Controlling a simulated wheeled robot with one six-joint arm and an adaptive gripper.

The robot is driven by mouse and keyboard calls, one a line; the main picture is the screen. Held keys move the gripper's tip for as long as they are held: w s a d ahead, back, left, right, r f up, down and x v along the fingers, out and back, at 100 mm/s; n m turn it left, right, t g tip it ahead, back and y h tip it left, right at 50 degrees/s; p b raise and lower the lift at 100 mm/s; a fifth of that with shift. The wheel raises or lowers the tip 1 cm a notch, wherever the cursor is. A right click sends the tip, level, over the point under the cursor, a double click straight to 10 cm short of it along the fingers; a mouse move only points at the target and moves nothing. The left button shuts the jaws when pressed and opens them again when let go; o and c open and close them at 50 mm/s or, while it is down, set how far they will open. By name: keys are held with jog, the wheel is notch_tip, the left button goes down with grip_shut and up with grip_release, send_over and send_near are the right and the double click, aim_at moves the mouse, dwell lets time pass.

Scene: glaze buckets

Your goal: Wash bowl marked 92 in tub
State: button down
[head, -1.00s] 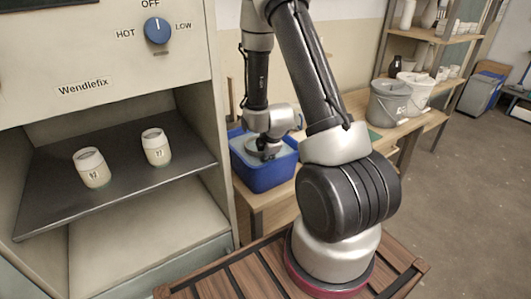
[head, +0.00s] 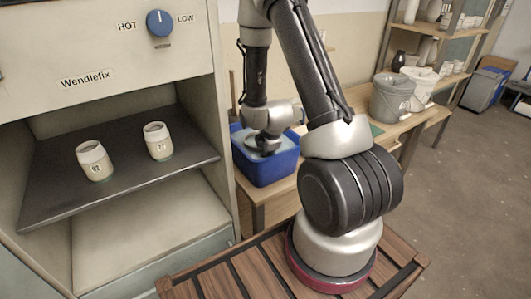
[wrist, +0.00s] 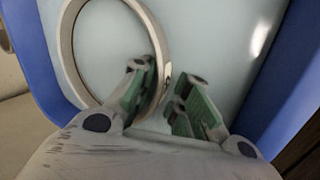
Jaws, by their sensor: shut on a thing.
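The blue tub (head: 262,172) stands on the bench behind my arm and holds pale liquid. My gripper (wrist: 166,88) is down inside the tub, shut on the rim of a round, pale bowl (wrist: 66,45). One green-padded finger is on each side of the rim in the wrist view. No number shows on this bowl, so I cannot tell its mark. In the head view my gripper (head: 264,144) is over and in the tub, and the bowl is hidden behind it. The tub's blue walls lie close around the bowl in the wrist view.
On the kiln shelf (head: 60,200) stand two cream vessels, the left (head: 95,161) with a mark that may read 92, the right (head: 158,141) marked 27. A grey bucket (head: 389,98) and a white bucket (head: 420,88) stand further right on the bench.

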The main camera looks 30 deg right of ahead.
jog(key=shift+d, duration=1.1)
jog(key=shift+a, duration=0.15)
jog(key=shift+a, duration=1)
jog(key=shift+d, duration=1.2)
jog(key=shift+a, duration=0.1)
jog(key=shift+a, duration=1.1)
